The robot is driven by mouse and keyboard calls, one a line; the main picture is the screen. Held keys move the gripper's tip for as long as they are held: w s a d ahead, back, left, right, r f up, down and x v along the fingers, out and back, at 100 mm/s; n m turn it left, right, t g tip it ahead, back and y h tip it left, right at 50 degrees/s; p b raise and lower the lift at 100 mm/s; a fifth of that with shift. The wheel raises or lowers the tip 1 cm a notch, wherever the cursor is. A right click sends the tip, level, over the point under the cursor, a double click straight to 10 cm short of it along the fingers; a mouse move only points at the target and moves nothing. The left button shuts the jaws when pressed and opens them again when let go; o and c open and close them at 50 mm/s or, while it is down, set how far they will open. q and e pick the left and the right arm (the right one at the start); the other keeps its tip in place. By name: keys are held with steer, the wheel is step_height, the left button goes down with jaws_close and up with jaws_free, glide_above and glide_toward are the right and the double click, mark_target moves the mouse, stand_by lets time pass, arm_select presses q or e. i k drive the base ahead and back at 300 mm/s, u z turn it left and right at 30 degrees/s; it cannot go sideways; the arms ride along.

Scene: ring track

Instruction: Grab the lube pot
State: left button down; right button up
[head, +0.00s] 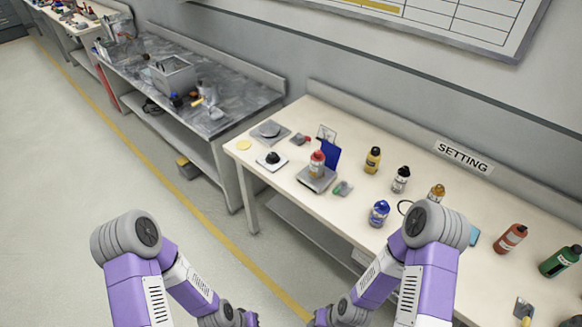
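No label for a lube pot can be read, and I cannot tell which container it is. Containers on the cream table (290,189) include a red and white bottle (317,164) on a grey scale-like plate, a yellow bottle with a dark cap (373,160), a white and dark bottle (401,179), an amber bottle (436,193) and a short blue and white bottle (379,214). A small black object (272,158) sits on a white square. My two arms are bent in front of the table.
A blue card (331,154) stands by the scale. A grey bench (140,72) with a bin adjoins at left. The floor at left is clear.

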mark_target(316, 169)
steer(key=u, duration=1.6)
steer(key=i, duration=1.45)
steer(key=z, duration=1.25)
